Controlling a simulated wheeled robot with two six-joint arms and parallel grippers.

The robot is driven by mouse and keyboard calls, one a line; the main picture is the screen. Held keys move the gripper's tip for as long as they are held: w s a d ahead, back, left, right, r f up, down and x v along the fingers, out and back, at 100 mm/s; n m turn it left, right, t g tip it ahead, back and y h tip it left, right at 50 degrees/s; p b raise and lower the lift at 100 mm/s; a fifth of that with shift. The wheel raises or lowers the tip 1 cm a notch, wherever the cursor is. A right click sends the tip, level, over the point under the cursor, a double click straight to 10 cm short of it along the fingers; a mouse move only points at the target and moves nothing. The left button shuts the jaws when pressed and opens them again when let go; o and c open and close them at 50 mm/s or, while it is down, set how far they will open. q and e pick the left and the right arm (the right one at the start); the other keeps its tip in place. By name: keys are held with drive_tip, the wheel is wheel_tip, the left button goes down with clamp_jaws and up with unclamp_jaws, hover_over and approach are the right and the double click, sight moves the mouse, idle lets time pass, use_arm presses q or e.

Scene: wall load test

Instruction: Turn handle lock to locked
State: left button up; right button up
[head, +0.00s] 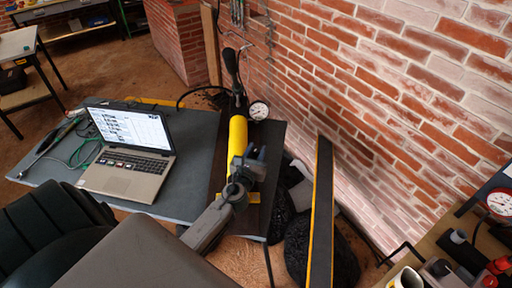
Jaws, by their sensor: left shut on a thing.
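A yellow cylindrical hand pump (237,135) lies on the dark right part of the bench in the head view. A black upright lever (231,68) and a round white gauge (259,111) are at its far end. My left gripper (251,157) is at the right side of the pump's near half, shut on a small part there. That part fits the handle lock, but my fingers and wrist hide it, so its turn position cannot be seen. My right gripper is not in view.
An open laptop (127,150) and green cables (72,140) lie on the bench left of the pump. A brick wall (400,90) rises on the right. A long dark yellow-edged bar (321,215) stands right of the bench. A black chair (50,235) is at lower left.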

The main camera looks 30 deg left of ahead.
use_arm(q)
drive_tip(key=m+h, duration=0.2)
drive_tip(key=shift+a+h, duration=0.15)
drive_tip(key=shift+h, duration=0.25)
drive_tip(key=m+h+b, duration=0.1)
drive_tip(key=h, duration=0.2)
drive_tip(key=shift+f+m+t, duration=0.15)
drive_tip(key=shift+m+t, duration=0.15)
drive_tip(key=shift+m, duration=0.1)
drive_tip(key=m+g+h+b, duration=0.1)
drive_tip(key=m+h+b, duration=0.1)
drive_tip(key=b, duration=0.3)
drive_tip(key=m+g+h+b, duration=0.2)
drive_tip(key=m+h+b, duration=0.1)
drive_tip(key=h+b, duration=0.2)
drive_tip(key=m+g+h+b, duration=0.1)
drive_tip(key=m+h+b, duration=0.1)
drive_tip(key=h+b, duration=0.2)
drive_tip(key=shift+f+m+g+b, duration=0.15)
drive_tip(key=shift+m+g+b, duration=0.2)
drive_tip(key=shift+b, duration=1.05)
drive_tip(key=shift+m+g+h+b, duration=0.3)
drive_tip(key=shift+h+b, duration=0.2)
drive_tip(key=shift+b, duration=0.25)
